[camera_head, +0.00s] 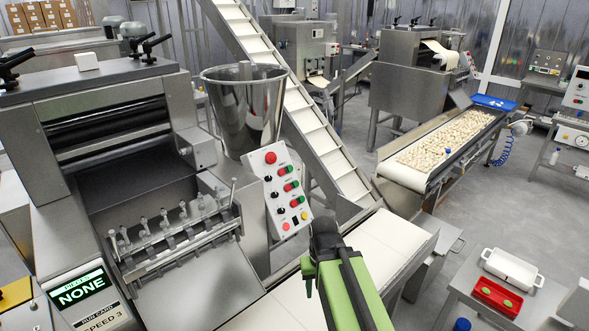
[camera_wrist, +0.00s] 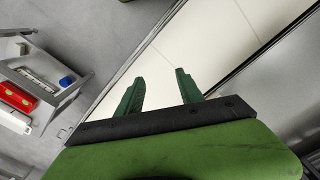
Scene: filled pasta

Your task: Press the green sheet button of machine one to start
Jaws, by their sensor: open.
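Machine one appears to be the large steel machine (camera_head: 190,290) at the left in the head view, with rollers and a row of small nozzles. Its tilted white control panel (camera_head: 276,177) carries a big red button (camera_head: 270,157), several green and red button pairs, and black knobs. The panel's labels are too small to read, so I cannot tell which green button is the sheet one. My green arm (camera_head: 345,285) reaches in below the panel, apart from it. In the wrist view my gripper (camera_wrist: 158,82) is open and empty above a white belt (camera_wrist: 195,35). The panel is not in that view.
A steel hopper (camera_head: 243,110) stands right behind the panel. A screen (camera_head: 80,289) reads "NONE" above "SPEED 3". A white conveyor (camera_head: 345,250) runs below my arm. A side table (camera_head: 455,295) with red and white trays stands at the right. Grey floor is open beyond.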

